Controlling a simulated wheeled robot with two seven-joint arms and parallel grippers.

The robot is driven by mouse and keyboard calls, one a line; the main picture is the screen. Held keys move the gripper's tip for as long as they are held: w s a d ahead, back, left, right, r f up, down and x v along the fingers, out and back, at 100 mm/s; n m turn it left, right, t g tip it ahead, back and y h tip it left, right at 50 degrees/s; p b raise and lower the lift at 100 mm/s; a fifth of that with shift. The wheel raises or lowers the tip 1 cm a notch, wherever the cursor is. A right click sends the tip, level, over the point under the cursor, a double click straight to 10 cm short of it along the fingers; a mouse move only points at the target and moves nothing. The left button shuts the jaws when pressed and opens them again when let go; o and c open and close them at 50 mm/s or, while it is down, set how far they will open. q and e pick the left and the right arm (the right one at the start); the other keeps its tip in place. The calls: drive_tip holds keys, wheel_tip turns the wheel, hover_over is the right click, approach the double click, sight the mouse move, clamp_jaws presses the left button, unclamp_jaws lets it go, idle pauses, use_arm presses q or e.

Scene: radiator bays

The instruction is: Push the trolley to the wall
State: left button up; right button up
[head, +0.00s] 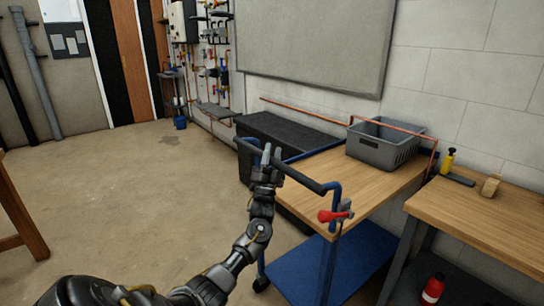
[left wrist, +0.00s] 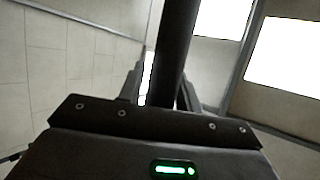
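The trolley (head: 384,186) has a wooden top, a blue frame, a blue lower shelf and a black handle bar (head: 303,180) on its near left side. A grey basket (head: 384,146) stands on its top and a red-knobbed lever (head: 334,215) sits by the handle's right end. My left gripper (head: 271,156) is at the handle bar. In the left wrist view the dark bar (left wrist: 173,45) runs between the fingers (left wrist: 160,90), with a bright gap beside the left finger, so they look open around it. My right gripper is not in view.
A workbench (head: 470,222) with a yellow bottle (head: 448,161) and small items stands close at right, a red bottle (head: 433,289) below. A dark chest (head: 285,134) stands behind the trolley by the wall. Floor (head: 150,200) at left is clear; a wooden leg (head: 22,215) shows at the edge.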

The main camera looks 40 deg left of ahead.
use_arm(q)
drive_tip(key=shift+o, duration=1.1)
drive_tip(key=shift+w+f, duration=0.15)
drive_tip(key=shift+f, duration=0.05)
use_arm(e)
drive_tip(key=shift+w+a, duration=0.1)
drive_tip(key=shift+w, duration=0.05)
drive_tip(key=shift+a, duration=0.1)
use_arm(q)
drive_tip(key=shift+s+f, duration=0.15)
drive_tip(key=shift+s, duration=0.1)
drive_tip(key=b+v, duration=0.2)
drive_tip(key=v, duration=0.8)
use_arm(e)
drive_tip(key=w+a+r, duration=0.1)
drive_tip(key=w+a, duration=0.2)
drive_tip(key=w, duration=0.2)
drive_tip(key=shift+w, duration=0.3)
use_arm(q)
drive_tip(key=shift+s+f, duration=0.1)
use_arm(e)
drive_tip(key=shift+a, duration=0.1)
